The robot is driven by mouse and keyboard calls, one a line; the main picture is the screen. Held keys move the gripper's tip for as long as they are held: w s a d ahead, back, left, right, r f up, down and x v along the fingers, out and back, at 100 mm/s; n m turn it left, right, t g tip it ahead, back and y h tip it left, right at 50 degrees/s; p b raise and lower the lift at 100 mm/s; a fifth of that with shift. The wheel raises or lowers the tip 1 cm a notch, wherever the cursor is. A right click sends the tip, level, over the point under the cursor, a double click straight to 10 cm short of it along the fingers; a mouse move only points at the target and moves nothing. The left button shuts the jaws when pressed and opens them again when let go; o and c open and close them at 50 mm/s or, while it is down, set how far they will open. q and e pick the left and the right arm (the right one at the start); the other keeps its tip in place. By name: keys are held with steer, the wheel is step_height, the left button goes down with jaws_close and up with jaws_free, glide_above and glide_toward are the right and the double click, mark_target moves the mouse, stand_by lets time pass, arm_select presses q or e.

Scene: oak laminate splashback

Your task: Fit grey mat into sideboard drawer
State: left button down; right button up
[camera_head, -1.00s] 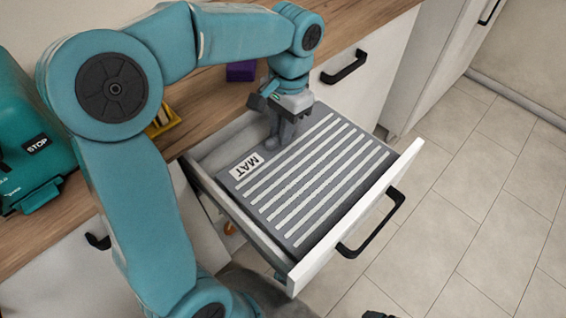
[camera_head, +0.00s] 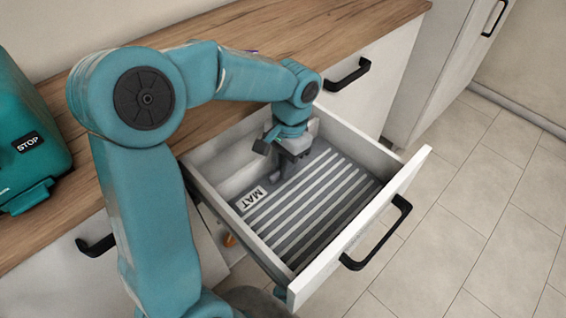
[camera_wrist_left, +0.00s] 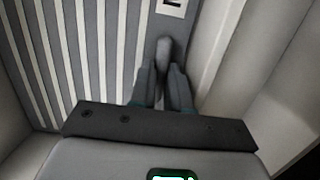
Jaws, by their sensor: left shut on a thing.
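The grey mat (camera_head: 315,200), with pale stripes and a "MAT" label, lies flat inside the open sideboard drawer (camera_head: 365,225), below the level of its rim. Whether it touches the bottom all over cannot be told. My left gripper (camera_head: 282,172) is inside the drawer near its back, shut on a small grey upright grip of the mat beside the label. In the left wrist view, the fingers (camera_wrist_left: 163,75) close around this grip, and the striped mat (camera_wrist_left: 75,60) fills the left side. My right gripper is not in view.
The wooden worktop (camera_head: 235,35) runs behind the drawer. A teal machine marked STOP (camera_head: 28,150) stands at its left. The drawer's white front with a black handle (camera_head: 380,235) faces the tiled floor (camera_head: 470,220), which is clear.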

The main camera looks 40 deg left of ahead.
arm_select(q)
steer(key=c, duration=1.4)
jaws_free()
steer(key=r+p, duration=0.1)
steer(key=r, duration=0.3)
steer(key=w+r+p, duration=0.1)
steer(key=r, duration=0.3)
steer(key=r+p, duration=0.2)
steer(key=r, duration=0.2)
steer(key=shift+w, duration=0.35)
